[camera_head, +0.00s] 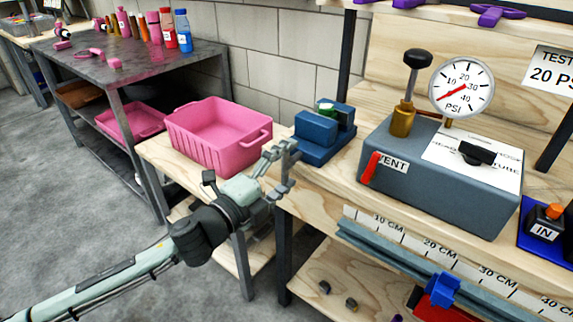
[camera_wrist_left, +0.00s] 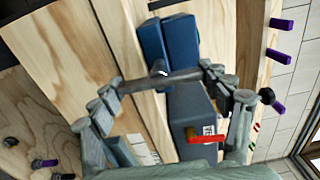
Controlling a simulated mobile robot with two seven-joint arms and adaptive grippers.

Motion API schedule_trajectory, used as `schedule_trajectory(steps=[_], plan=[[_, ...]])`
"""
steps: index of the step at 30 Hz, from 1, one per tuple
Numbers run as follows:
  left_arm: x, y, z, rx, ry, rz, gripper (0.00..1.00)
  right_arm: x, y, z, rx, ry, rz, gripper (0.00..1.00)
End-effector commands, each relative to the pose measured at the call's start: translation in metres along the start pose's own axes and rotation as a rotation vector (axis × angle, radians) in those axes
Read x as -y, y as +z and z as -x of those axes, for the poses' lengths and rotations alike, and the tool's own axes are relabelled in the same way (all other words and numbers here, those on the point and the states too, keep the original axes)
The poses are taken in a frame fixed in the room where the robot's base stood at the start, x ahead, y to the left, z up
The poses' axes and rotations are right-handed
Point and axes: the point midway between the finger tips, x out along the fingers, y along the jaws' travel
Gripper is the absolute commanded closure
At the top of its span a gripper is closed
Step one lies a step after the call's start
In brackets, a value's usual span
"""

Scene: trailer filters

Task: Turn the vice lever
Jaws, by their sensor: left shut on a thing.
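The blue vice (camera_head: 318,150) sits at the left end of the wooden workbench, with a small green and white piece (camera_head: 326,108) between its jaws. The vice also shows in the left wrist view (camera_wrist_left: 152,45). My left gripper (camera_head: 284,160) is at the vice's near left side. In the left wrist view my left gripper (camera_wrist_left: 162,82) has its fingertips at the two ends of a grey-brown bar, the vice lever (camera_wrist_left: 160,83), which lies across in front of the vice. In the head view the fingers mostly hide the lever. My right gripper is in neither view.
A pink bin (camera_head: 215,140) stands on a lower wooden table left of the vice. A grey test box (camera_head: 440,190) with a gauge (camera_head: 461,87), a black-knobbed handle (camera_head: 417,60) and a red vent lever (camera_head: 370,167) stands to the right. A dark shelf (camera_head: 130,68) holds bottles.

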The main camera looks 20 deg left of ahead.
Motion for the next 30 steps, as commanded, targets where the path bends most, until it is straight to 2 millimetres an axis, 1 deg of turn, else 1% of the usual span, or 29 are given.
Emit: schedule_trajectory(steps=[6,12,29,30], plan=[[-0.0005,-0.0003,0.0,-0.002,0.0,-0.129,0.52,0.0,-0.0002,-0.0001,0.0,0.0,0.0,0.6],[-0.0009,-0.0005,0.0,-0.001,0.0,-0.195,0.52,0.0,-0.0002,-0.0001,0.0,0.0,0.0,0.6],[-0.0009,-0.0004,0.0,-0.001,0.0,-0.224,0.52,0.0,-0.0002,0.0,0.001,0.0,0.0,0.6],[-0.001,-0.0004,0.0,-0.001,0.0,-0.224,0.21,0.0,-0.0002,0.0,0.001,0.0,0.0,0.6]])
